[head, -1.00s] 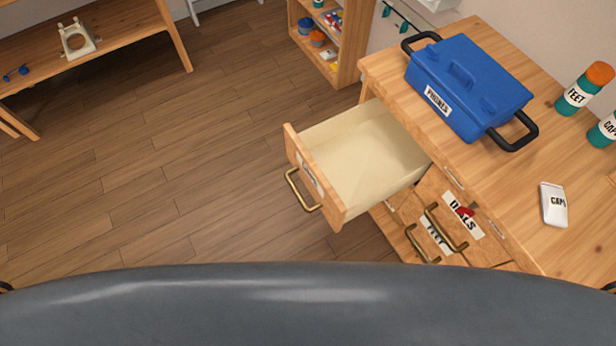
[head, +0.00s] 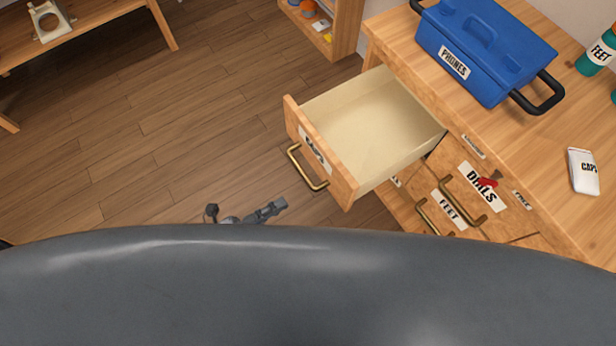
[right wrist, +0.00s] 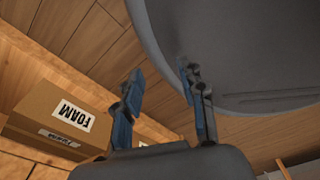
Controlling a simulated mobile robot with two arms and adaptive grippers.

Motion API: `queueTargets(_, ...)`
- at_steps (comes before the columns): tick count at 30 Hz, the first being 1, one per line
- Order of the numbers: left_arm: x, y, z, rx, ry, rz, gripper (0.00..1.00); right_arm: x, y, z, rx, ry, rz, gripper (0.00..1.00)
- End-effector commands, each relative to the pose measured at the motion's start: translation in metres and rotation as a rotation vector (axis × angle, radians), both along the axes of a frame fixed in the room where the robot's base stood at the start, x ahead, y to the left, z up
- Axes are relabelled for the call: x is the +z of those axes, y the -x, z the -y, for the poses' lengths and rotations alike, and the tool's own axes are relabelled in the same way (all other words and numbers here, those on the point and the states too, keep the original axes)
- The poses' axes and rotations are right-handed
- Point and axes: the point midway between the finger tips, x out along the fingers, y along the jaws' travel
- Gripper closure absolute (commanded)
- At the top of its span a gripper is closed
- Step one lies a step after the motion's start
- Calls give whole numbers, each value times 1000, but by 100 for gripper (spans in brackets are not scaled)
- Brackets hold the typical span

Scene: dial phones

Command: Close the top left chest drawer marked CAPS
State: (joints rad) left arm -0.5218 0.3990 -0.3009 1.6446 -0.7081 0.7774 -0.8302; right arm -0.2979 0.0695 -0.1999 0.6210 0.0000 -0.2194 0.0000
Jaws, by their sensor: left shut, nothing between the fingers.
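The top left chest drawer (head: 372,119) is pulled far out of the wooden chest and looks empty. Its front carries a white label, seen at a steep angle and partly behind the brass handle (head: 305,168). My left gripper (head: 279,204) is shut and empty. It shows below the drawer front in the head view, just above my dark body, apart from the handle. My right gripper (right wrist: 156,78) shows only in the right wrist view. Its two blue-grey fingers stand apart with nothing between them, away from the drawer.
The neighbouring DIALS drawer (head: 483,187) and FEET drawer (head: 449,209) look shut. A FOAM carton (right wrist: 60,112) shows in the right wrist view. Floor left of the drawer is clear.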

Motion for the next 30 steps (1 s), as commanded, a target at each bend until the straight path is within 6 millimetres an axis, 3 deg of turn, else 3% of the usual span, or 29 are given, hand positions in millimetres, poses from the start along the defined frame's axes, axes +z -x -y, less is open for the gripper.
queueTargets(18,1,-68,91,4,3,0,100,-5,2,12,4,14,-3,60)
queueTargets(30,0,-82,110,5,2,-4,100,-6,3,10,4,13,-4,60)
